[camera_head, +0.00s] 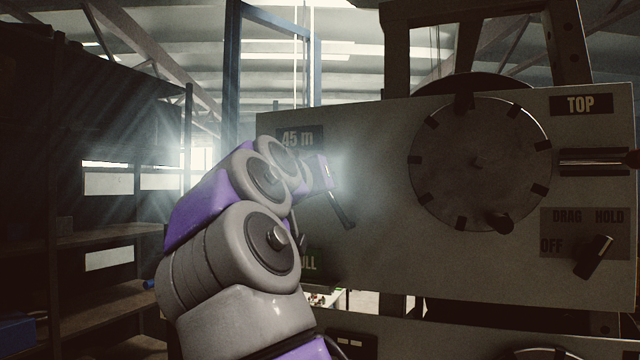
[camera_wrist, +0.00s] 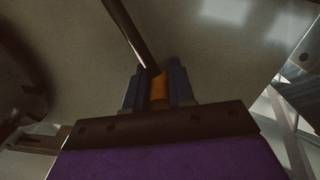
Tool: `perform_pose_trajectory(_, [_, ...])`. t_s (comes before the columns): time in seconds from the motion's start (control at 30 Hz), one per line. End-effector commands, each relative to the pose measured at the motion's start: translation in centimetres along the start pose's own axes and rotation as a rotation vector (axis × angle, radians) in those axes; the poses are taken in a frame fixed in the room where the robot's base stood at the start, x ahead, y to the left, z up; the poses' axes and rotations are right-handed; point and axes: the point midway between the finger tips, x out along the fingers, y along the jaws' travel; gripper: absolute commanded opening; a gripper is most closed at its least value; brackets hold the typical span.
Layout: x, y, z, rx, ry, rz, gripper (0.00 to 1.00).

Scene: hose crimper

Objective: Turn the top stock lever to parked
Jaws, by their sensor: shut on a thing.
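The top panel (camera_head: 385,240) carries a "TOP" plate (camera_head: 580,105) at its upper right. A dark lever (camera_head: 341,210) lies against its left part, slanting down and to the right from my gripper. In the wrist view the lever's dark rod (camera_wrist: 131,32) ends in an orange section (camera_wrist: 158,92). My gripper (camera_wrist: 157,85) is shut on this orange section, one finger on each side. In the head view my arm hides the fingers and the lever's held end.
A large notched round disc (camera_head: 480,163) with a knob is on the panel right of the lever. A selector switch (camera_head: 594,257) marked OFF, DRAG and HOLD is at lower right. Dark shelving (camera_head: 100,240) stands at the left. A blue frame (camera_head: 233,70) rises behind.

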Motion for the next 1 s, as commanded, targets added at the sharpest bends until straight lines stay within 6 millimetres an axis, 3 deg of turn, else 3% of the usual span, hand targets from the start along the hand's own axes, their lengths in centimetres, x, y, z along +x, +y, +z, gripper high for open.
perform_pose_trajectory(0.37, [-0.2, -1.1, 0.1, -0.132, 0.005, -0.001, 0.00])
perform_pose_trajectory(1.0, [0.0, -3.8, 2.2, -0.476, -0.003, -0.004, 0.00])
